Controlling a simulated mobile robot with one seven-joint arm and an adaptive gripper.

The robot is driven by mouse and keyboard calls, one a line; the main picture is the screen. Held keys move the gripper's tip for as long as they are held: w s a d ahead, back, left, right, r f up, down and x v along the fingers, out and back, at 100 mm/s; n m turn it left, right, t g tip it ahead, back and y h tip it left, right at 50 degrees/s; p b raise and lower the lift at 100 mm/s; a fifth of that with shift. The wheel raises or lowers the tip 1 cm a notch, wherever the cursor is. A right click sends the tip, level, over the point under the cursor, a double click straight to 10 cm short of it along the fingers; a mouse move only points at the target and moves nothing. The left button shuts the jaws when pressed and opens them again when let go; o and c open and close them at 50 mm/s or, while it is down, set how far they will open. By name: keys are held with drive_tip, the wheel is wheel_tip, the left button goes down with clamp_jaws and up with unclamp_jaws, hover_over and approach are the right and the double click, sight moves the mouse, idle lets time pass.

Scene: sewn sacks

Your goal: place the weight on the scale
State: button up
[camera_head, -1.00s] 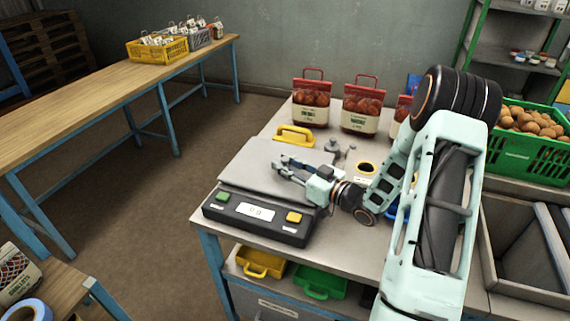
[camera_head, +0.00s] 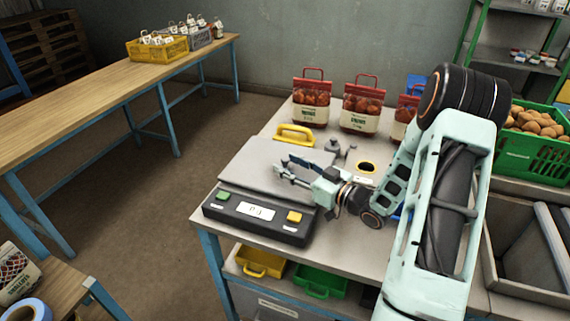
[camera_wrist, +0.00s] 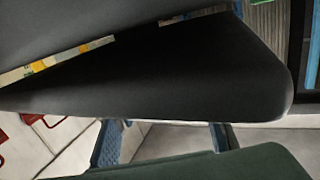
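The scale has a flat grey plate (camera_head: 258,158) and a dark front panel (camera_head: 240,222) with a green button, an orange button and a lit display (camera_head: 256,211) too small to read surely. Small grey metal pieces, which look like weights (camera_head: 333,147), stand at the plate's back right edge.
Red-topped bags (camera_head: 361,106) line the table's back. A yellow ring with a dark hole (camera_head: 366,167) lies right of the plate. A green crate of potatoes (camera_head: 530,152) is at the right. The plate's left part is clear.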

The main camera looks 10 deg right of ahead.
drive_tip(key=b+v, duration=0.1)
drive_tip(key=v, duration=0.9)
drive_tip(key=shift+s+d, duration=0.1)
drive_tip(key=shift+s, duration=0.05)
